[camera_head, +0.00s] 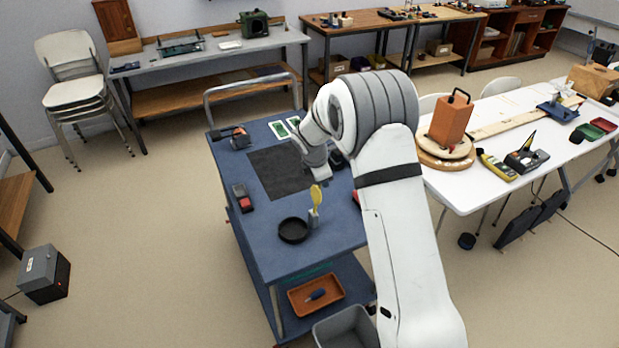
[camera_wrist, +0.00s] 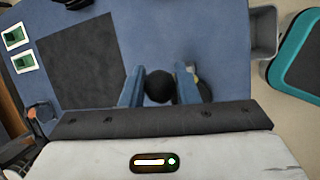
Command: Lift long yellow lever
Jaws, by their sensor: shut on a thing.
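The long yellow lever (camera_head: 316,196) stands upright from a small grey base (camera_head: 313,218) on the blue cart top. My gripper (camera_head: 319,176) points down at the lever's upper end and is shut on it, though my wrist hides part of the contact in the head view. In the wrist view, the two fingers of my gripper (camera_wrist: 166,90) stand some way apart. A black round shape (camera_wrist: 158,86) shows between them. A small pale and yellowish part shows by the right finger, but the grip itself is not clear there.
A black round dish (camera_head: 293,231) sits left of the lever. A dark mat (camera_head: 280,172), a red and black device (camera_head: 243,197) and green cards (camera_head: 279,130) lie on the blue cart (camera_head: 340,236). A grey bin (camera_head: 346,328) is low at the front. A white table (camera_head: 460,198) stands right.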

